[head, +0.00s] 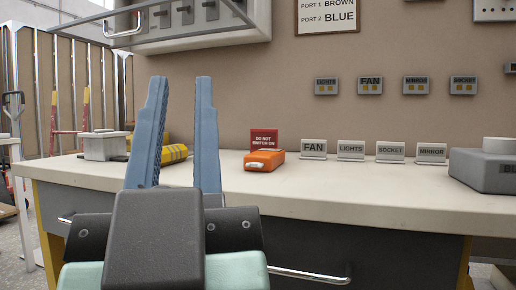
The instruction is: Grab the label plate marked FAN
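The label plate marked FAN (313,149) stands on the white worktop, leftmost in a row of small grey plates. Plates marked LIGHTS (350,151), SOCKET (390,152) and MIRROR (431,153) stand to its right. My gripper (180,84) is in the foreground, left of the FAN plate and apart from it. Its two blue fingers point up and are spread, with nothing visible between them. My gripper hides part of the worktop.
An orange device (264,160) and a red DO NOT SWITCH ON sign (264,139) are left of the FAN plate. A grey box (485,170) stands at the right end. Labelled switches, including FAN (370,85), are on the wall. The worktop (330,180) before the plates is clear.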

